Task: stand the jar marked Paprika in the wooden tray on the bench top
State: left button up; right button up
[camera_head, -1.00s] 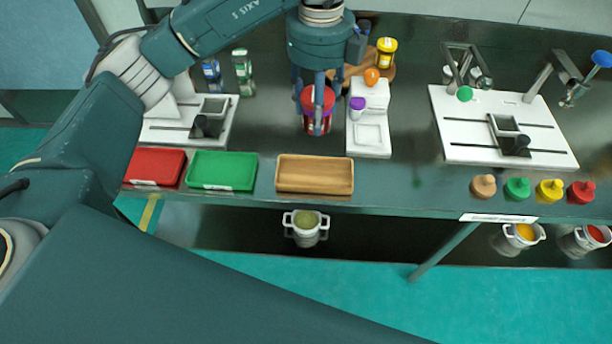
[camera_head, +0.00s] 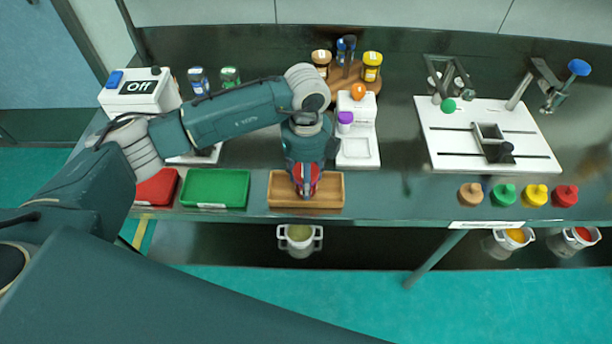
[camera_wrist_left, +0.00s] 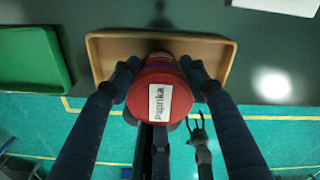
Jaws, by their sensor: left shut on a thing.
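The Paprika jar has a red lid with a white label reading Paprika, seen from above in the left wrist view (camera_wrist_left: 160,97). My left gripper (camera_head: 305,180) is shut on this jar (camera_head: 311,177), with its fingers on both sides of it. The jar is over the wooden tray (camera_head: 332,194), which also shows behind it in the left wrist view (camera_wrist_left: 102,52). I cannot tell whether the jar's base touches the tray floor. The rest of the tray that shows is empty.
A green tray (camera_head: 215,188) and a red tray (camera_head: 158,187) lie left of the wooden tray. A white device (camera_head: 358,148) with a purple-lidded jar stands just behind it to the right. A wooden spice rack (camera_head: 350,78) is farther back. The bench's front edge is close.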

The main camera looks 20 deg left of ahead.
pick_arm(q)
jog(key=shift+f, duration=0.1)
pick_arm(e)
jog(key=shift+w, duration=0.3)
pick_arm(q)
jog(key=shift+f, duration=0.1)
jog(key=o, duration=1.2)
pick_arm(e)
jog(key=shift+a+f, duration=0.1)
jog(key=shift+a, duration=0.05)
jog(key=shift+a, duration=0.1)
pick_arm(q)
jog(key=shift+r, duration=0.4)
notch_tip(320, 180, up, 11)
jog(key=shift+f+b, duration=0.2)
jog(key=shift+b, duration=0.9)
jog(key=shift+r, duration=0.5)
pick_arm(e)
jog(key=shift+f, duration=0.95)
